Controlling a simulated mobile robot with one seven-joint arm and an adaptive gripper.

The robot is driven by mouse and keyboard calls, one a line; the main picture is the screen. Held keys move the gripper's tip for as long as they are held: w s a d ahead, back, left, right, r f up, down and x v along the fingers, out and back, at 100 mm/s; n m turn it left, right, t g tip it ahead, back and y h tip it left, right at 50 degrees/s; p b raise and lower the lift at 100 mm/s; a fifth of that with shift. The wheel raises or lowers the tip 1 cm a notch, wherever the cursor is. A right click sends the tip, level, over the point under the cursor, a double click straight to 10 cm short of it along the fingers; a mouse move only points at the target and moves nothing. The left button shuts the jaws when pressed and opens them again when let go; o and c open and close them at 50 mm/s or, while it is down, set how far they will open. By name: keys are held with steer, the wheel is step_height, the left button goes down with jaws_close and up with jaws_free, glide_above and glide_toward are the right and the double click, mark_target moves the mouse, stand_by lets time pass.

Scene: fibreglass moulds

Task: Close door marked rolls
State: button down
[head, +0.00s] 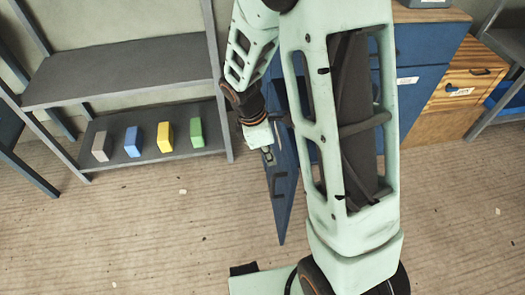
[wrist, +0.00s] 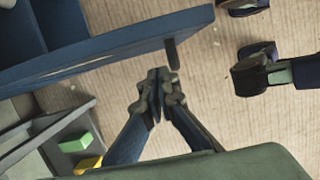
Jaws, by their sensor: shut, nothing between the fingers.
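The blue door (head: 284,200) stands swung open in the head view, with a dark handle (head: 279,185) on its face. Its edge crosses the upper left of the wrist view (wrist: 110,48), where the handle (wrist: 172,54) sticks out near the free end. My gripper (wrist: 157,92) is shut and empty, its fingertips beside the door on the handle's side; I cannot tell whether they touch it. The blue cabinet (head: 422,52) is partly hidden behind my arm. No lettering is readable on the door.
A grey shelf (head: 120,75) at left holds grey, blue, yellow (head: 165,136) and green (head: 196,133) blocks. A wooden drawer unit (head: 462,75) stands right of the cabinet. The carpet floor (head: 150,230) in front is mostly clear. My base wheels show at the wrist view's upper right.

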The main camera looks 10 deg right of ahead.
steer(key=shift+d+r, duration=0.2)
steer(key=shift+d, duration=1.25)
